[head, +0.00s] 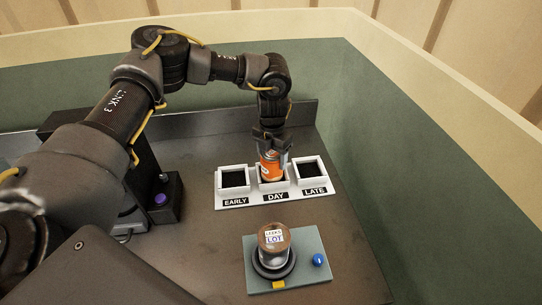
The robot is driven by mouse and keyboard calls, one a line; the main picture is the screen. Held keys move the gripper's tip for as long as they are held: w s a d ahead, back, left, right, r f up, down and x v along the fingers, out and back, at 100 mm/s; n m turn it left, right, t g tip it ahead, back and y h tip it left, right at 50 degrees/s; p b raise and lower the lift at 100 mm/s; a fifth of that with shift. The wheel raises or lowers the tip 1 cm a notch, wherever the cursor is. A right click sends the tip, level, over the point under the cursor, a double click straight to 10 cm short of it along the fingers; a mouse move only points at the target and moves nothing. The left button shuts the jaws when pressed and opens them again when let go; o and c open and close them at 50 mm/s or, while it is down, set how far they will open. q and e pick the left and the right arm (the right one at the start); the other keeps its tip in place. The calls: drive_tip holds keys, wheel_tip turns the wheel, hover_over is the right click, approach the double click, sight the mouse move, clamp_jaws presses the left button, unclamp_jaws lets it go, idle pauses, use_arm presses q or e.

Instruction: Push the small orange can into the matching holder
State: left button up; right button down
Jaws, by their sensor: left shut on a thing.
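The small orange can (271,167) stands about upright at the middle holder, labelled DAY (275,197). Its lower part is hidden by the holder's front wall, so I cannot tell how deep it sits. My left gripper (273,148) comes down from above and is shut on the can's upper part. The holder labelled EARLY (235,201) is on the left and the one labelled LATE (314,191) on the right; both look dark and empty inside. My right gripper is not in view.
A dark post with a purple button (160,199) stands on the left. Green walls (400,170) close the back and right. Bare table lies left of the plate.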

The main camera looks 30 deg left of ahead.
use_arm(q)
drive_tip(key=shift+f, duration=0.55)
idle(0.4)
idle(0.4)
drive_tip(key=o, duration=1.1)
drive_tip(key=shift+o, duration=0.5)
drive_tip(key=shift+o, duration=0.8)
drive_tip(key=shift+r, duration=0.15)
